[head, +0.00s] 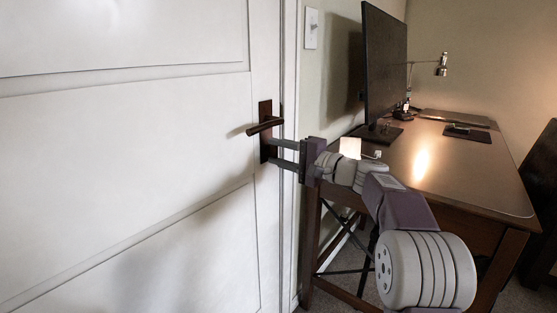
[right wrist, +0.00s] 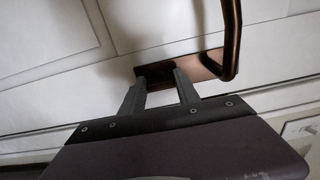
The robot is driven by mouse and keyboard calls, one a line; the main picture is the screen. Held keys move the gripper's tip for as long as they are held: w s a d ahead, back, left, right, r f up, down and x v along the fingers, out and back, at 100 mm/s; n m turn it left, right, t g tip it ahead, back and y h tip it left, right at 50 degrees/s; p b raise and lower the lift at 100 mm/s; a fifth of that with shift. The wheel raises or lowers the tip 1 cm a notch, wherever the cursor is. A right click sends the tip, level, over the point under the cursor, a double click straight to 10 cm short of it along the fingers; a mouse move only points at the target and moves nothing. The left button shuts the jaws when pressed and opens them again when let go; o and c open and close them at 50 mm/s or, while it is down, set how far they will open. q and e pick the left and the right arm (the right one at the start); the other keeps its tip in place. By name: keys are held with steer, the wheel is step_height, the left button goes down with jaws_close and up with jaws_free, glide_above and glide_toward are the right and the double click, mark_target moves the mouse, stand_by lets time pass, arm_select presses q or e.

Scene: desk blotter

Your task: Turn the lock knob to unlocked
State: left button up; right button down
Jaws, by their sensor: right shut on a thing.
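The white door (head: 130,140) has a dark bronze plate (head: 265,108) near its right edge, with a lever handle (head: 263,126) on it. My right gripper (head: 270,151) reaches the plate just below the lever, its fingers pointing at the door. In the right wrist view its two grey fingers close on the small dark lock knob (right wrist: 158,82) at the end of the plate (right wrist: 212,62). The fingers largely hide the knob, so I cannot tell how far it is turned. The lever (right wrist: 233,40) lies to the right of the fingers there. My left gripper is not in view.
A light switch (head: 311,28) is on the wall right of the door frame. A wooden desk (head: 450,165) with a monitor (head: 383,62) and a lamp (head: 443,64) stands to the right, behind my right arm. The door's face left of the lever is clear.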

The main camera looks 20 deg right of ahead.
stand_by(0.3)
steer(key=c, duration=0.9)
jaws_free()
steer(key=p+v, duration=0.2)
steer(key=v, duration=0.7)
